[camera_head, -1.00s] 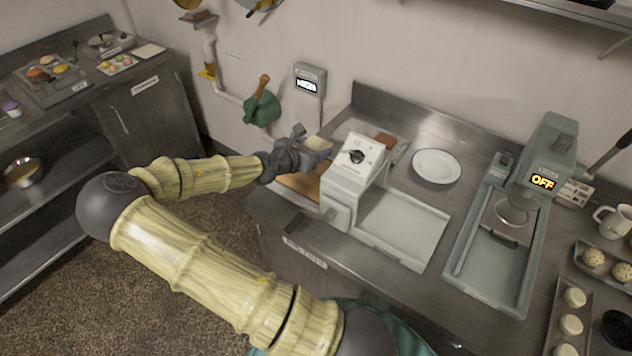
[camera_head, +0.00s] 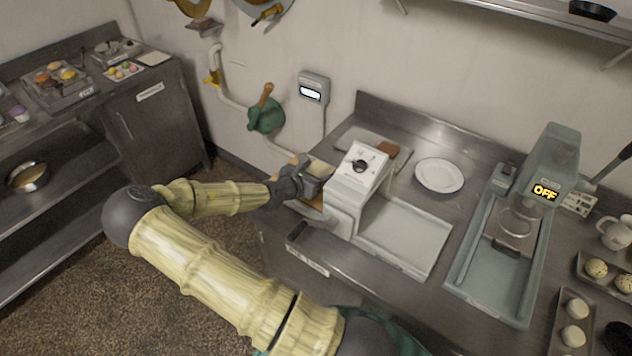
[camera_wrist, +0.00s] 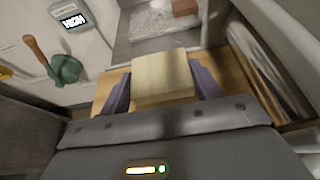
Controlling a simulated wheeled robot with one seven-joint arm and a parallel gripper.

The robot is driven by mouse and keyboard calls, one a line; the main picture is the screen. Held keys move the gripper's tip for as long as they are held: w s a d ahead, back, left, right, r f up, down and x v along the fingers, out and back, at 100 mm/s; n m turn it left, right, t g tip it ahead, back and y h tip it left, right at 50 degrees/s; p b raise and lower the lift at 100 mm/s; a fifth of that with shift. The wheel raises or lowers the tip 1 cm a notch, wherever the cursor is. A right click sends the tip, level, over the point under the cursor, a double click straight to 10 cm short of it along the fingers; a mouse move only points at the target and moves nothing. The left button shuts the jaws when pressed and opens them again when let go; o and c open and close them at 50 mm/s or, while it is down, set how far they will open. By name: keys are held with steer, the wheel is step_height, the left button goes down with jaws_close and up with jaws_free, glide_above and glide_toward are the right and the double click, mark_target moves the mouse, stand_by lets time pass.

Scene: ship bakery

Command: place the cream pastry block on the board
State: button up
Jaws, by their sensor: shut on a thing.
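My gripper (camera_head: 312,176) is shut on the cream pastry block (camera_head: 321,167), just left of the white machine with a dial. In the wrist view the block (camera_wrist: 163,75) sits between the two purple-grey fingers (camera_wrist: 160,88). The wooden board (camera_wrist: 232,72) shows behind and on both sides of the block. In the head view only part of the board (camera_head: 306,208) shows, because my gripper and the machine cover the rest. I cannot tell whether the block's underside touches the board.
The dial machine (camera_head: 358,170) stands close to the right of my gripper. A pale slab (camera_head: 362,139) with a brown block (camera_head: 387,150) lies behind. A white plate (camera_head: 439,175) and a green press (camera_head: 540,185) are farther right. The wall is close behind the counter.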

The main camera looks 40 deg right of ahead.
steer(key=shift+f+p, duration=0.3)
steer(key=shift+f, duration=1.6)
steer(key=o, duration=1)
steer(key=shift+f, duration=0.1)
steer(key=b+v, duration=0.1)
steer(key=v, duration=1.1)
steer(key=shift+b, duration=0.4)
